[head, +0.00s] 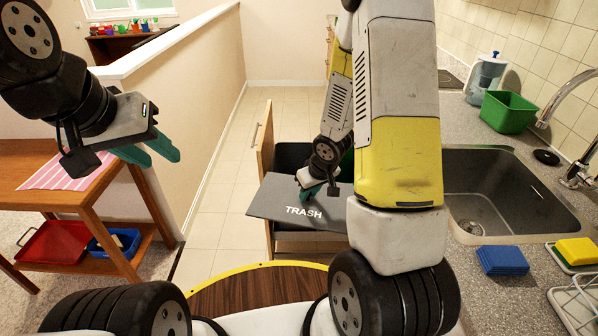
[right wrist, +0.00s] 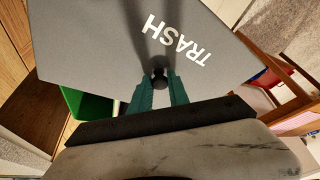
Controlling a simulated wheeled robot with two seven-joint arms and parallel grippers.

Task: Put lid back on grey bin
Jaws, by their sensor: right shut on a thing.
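The grey lid (head: 270,203), marked TRASH, is in the head view over the near part of an open pull-out cabinet. My right gripper (head: 318,190) is shut on the lid's dark knob; in the right wrist view the teal fingers (right wrist: 159,88) close around the knob (right wrist: 159,75) and the lid (right wrist: 100,45) spreads beyond them. A dark bin opening (head: 290,157) shows behind the lid, which looks offset toward me from it. The bin's near part is hidden by lid and arm. My left gripper (head: 152,152) is empty, its teal fingers apart, above the left floor area.
A green container (right wrist: 88,103) shows beside the lid in the right wrist view. The cabinet's wooden front panel (head: 265,140) stands left of the bin. The sink counter (head: 462,120) lies right, a wooden table (head: 50,195) left. Tiled floor (head: 215,150) is clear.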

